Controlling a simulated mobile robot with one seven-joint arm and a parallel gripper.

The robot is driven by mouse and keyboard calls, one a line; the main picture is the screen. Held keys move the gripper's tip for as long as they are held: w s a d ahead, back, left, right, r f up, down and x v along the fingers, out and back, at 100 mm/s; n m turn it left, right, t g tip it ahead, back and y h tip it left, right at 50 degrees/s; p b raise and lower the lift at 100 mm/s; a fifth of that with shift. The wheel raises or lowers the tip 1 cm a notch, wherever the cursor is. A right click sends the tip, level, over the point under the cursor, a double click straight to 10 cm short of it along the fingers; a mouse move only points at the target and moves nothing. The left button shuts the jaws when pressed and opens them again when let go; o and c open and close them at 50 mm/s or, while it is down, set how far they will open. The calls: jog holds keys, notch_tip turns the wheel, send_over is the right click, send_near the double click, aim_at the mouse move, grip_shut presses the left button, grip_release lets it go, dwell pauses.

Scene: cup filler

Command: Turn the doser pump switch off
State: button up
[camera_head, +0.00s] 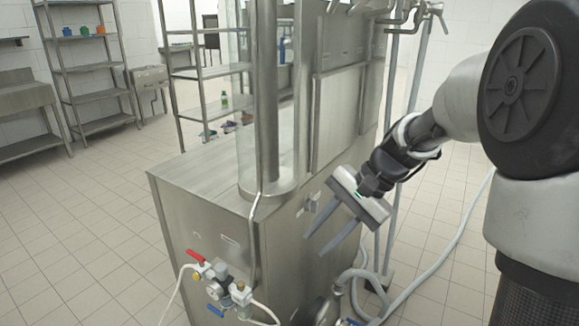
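The steel filling machine (205,215) stands in the middle of the view. A small grey fitting (313,203) sits on its right-hand side panel; it may be the doser pump switch, but it is too small to read its position. My gripper (315,244) is in front of this panel, its two fingers spread apart and pointing down and left, with nothing between them. The fingertips are just below the small fitting; I cannot tell how far they are from the panel. Part of the panel is hidden behind the fingers.
A red-handled valve (195,256) with a gauge (215,290) and hoses juts from the machine's front. A grey hose (440,265) runs over the tiled floor at right. Pipes (412,80) rise beside the machine. Shelves (90,65) stand at back left; the left floor is clear.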

jog(key=w+d+f+m+y+p, duration=0.2)
jog(key=w+d+m+y, duration=0.15)
jog(key=w, duration=0.25)
jog(key=m+t+y+p, duration=0.55)
jog(key=m+t, duration=0.45)
jog(key=m, duration=0.3)
send_near(314, 207)
jog(key=r+x, duration=0.1)
jog(key=x, duration=0.7)
jog(key=shift+w+r+h, duration=0.2)
jog(key=shift+r+h, duration=0.05)
jog(key=shift+h, duration=0.15)
jog(key=shift+d, duration=0.15)
grip_shut()
